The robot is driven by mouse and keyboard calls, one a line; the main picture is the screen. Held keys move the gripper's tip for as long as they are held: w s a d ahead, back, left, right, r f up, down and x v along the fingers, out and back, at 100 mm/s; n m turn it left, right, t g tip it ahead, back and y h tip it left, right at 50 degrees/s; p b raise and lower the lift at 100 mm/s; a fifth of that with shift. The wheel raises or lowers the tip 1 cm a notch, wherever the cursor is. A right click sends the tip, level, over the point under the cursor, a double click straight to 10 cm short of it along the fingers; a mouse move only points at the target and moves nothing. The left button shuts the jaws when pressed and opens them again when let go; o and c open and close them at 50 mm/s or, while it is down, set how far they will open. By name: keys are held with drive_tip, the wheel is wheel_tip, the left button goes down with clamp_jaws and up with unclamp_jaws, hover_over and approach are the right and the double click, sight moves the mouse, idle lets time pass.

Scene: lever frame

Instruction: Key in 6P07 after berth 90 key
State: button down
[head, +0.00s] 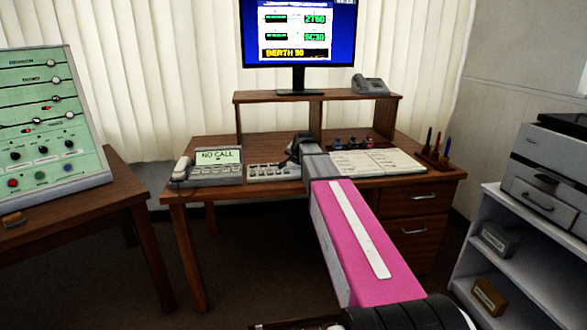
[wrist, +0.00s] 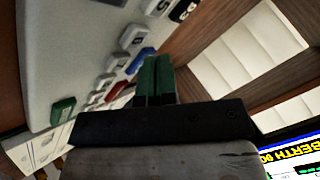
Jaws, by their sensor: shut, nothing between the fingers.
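The keypad (head: 268,173) is a light grey box on the desk, left of the desk's middle. In the wrist view its pale face (wrist: 65,40) fills the upper left, with white keys, a blue key (wrist: 140,61), a red key (wrist: 115,91) and a green key (wrist: 63,111). My gripper (head: 295,150) is over the keypad's right end. In the wrist view its dark green fingers (wrist: 155,62) are shut and empty, beside the blue key; contact cannot be told. The monitor (head: 298,35) shows "BERTH 90" in yellow at the bottom, with 2T60 and 5C30 in green above.
A phone unit (head: 215,165) reading "NO CALL" stands left of the keypad. An open book (head: 375,162), small bottles (head: 352,142) and a pen stand (head: 436,155) lie to the right. A wooden riser (head: 318,97) stands behind, and a green lever panel (head: 48,120) is at far left.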

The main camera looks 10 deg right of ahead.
sight(280, 172)
drive_tip(key=shift+f, duration=0.15)
drive_tip(key=shift+f, duration=0.25)
drive_tip(key=shift+f, duration=0.4)
idle(0.8)
idle(0.3)
drive_tip(key=shift+r, duration=0.8)
drive_tip(key=shift+s+a, duration=0.75)
drive_tip(key=shift+a, duration=0.5)
drive_tip(key=shift+s+a, duration=0.7)
drive_tip(key=shift+a, duration=0.5)
drive_tip(key=shift+s+a, duration=0.75)
drive_tip(key=shift+a, duration=0.5)
